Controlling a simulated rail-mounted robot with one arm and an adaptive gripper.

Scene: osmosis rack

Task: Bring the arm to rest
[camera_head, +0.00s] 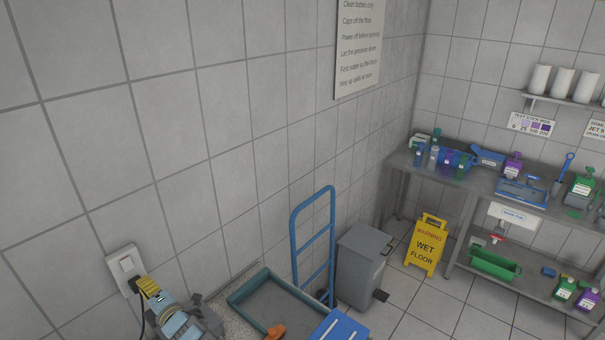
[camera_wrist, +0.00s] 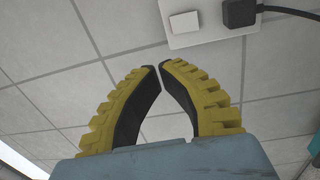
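My gripper (camera_head: 148,288) is at the lower left of the head view, close to the wall and just by a white wall socket (camera_head: 123,262). Its yellow ribbed fingers with black pads show in the wrist view (camera_wrist: 160,66). Their tips come together with only a sliver between them, and nothing is held. The socket plate also shows in the wrist view (camera_wrist: 210,40), just beyond the fingertips, with a white switch. A black plug (camera_wrist: 240,12) sits in it, apart from the fingers.
A blue-green tray (camera_head: 245,292) on a counter lies right of my arm, with an orange object (camera_head: 275,332) at its front. A blue trolley (camera_head: 313,235), grey bin (camera_head: 362,268) and yellow wet-floor sign (camera_head: 427,245) stand beyond. A loaded steel bench (camera_head: 465,182) is at right.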

